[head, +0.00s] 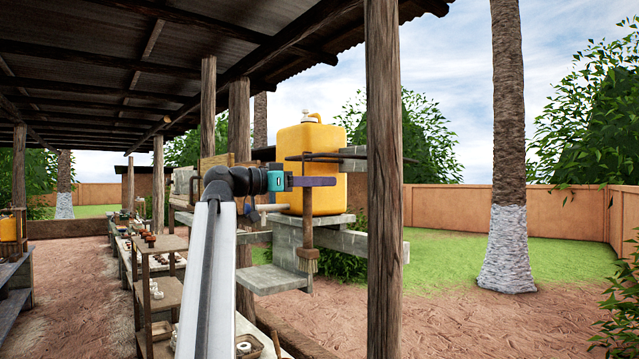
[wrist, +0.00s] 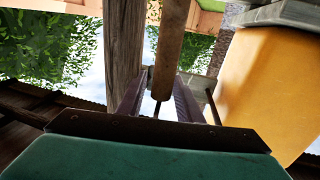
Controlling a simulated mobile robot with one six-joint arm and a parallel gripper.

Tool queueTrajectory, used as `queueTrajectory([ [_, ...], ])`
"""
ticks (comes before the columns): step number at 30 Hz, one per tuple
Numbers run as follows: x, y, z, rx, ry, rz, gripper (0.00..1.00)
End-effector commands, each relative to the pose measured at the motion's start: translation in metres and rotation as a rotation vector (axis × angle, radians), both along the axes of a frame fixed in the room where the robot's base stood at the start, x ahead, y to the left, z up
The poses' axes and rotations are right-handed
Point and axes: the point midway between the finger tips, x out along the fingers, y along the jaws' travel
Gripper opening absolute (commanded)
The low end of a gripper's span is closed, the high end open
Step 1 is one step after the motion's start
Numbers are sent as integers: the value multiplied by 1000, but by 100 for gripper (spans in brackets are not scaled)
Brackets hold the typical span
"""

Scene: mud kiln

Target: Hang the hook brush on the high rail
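The hook brush (head: 308,262) hangs upright below my gripper (head: 334,181), bristles down. Its wooden handle shows in the wrist view (wrist: 171,45), which is upside down, between the dark fingers of my gripper (wrist: 163,72). The fingers are shut on the upper end of the handle. A thin metal hook stem (wrist: 157,108) runs on from the handle's end. The high rail (head: 345,159) is a thin dark bar just above the fingers, in front of the yellow container. I cannot tell whether the hook touches the rail.
A large yellow container (head: 305,140) stands close behind my gripper on a grey block stand (head: 287,240). A thick wooden post (head: 383,190) rises just right of the fingertips. Shelves (head: 160,290) line the left. Open ground lies to the right.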

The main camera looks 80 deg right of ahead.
Motion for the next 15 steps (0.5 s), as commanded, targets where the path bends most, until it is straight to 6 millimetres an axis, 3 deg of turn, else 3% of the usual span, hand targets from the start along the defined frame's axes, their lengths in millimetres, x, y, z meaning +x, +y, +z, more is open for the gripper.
queueTrajectory([
  [15, 5, 3, -1, 0, 0, 0, 40],
])
